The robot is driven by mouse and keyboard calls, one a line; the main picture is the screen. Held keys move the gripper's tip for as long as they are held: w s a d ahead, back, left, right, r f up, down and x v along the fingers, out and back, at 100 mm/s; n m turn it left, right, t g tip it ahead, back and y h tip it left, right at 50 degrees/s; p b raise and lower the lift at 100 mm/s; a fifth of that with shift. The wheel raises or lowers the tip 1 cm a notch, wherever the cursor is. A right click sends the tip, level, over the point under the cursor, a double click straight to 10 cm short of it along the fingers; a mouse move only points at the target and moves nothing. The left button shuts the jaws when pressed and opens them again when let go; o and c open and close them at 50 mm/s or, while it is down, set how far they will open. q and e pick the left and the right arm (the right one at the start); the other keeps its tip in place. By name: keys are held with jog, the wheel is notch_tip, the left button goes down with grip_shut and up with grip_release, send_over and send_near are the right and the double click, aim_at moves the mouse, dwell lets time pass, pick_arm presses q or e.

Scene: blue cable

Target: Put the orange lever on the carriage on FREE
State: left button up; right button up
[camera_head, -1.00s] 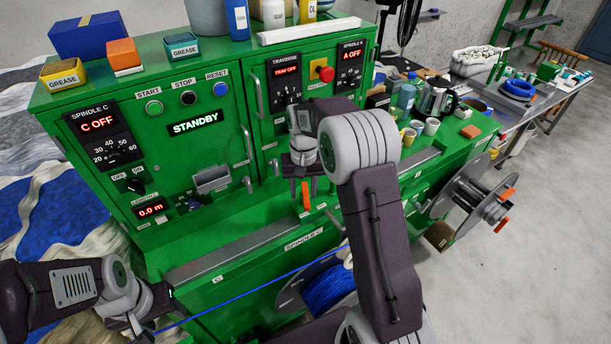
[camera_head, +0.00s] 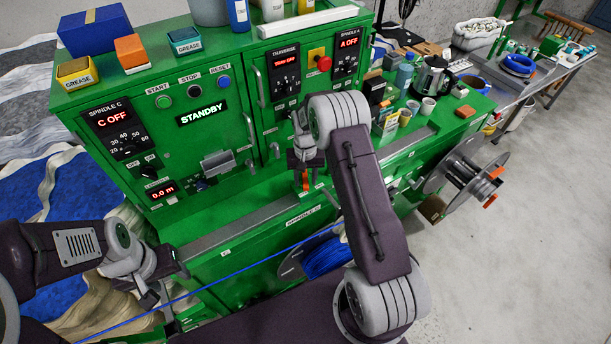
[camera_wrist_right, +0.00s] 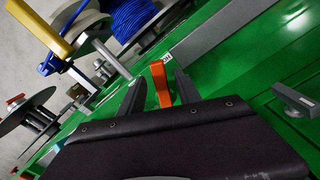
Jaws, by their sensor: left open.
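The orange lever (camera_head: 305,183) stands on the green machine's front ledge, below my right gripper (camera_head: 305,166). In the right wrist view the lever (camera_wrist_right: 160,84) rises between the two dark fingers of my right gripper (camera_wrist_right: 158,92). The fingers are apart, with a visible gap to the lever on the left. A small white label (camera_wrist_right: 167,58) lies by the lever's far end; its text is unreadable. The carriage under the lever is mostly hidden by my right arm. My left gripper (camera_head: 165,280) is open at the lower left, near the blue cable (camera_head: 236,267).
The blue cable runs from the lower left to a blue coil (camera_head: 326,258) below the ledge. The green cabinet (camera_head: 215,145) with switches and a STANDBY display rises behind. A metal reel (camera_head: 465,172) sticks out at the right. The wrist view shows a yellow handle (camera_wrist_right: 35,28) and a grey handle (camera_wrist_right: 294,98).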

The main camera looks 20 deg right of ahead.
grip_shut()
dwell(1.4)
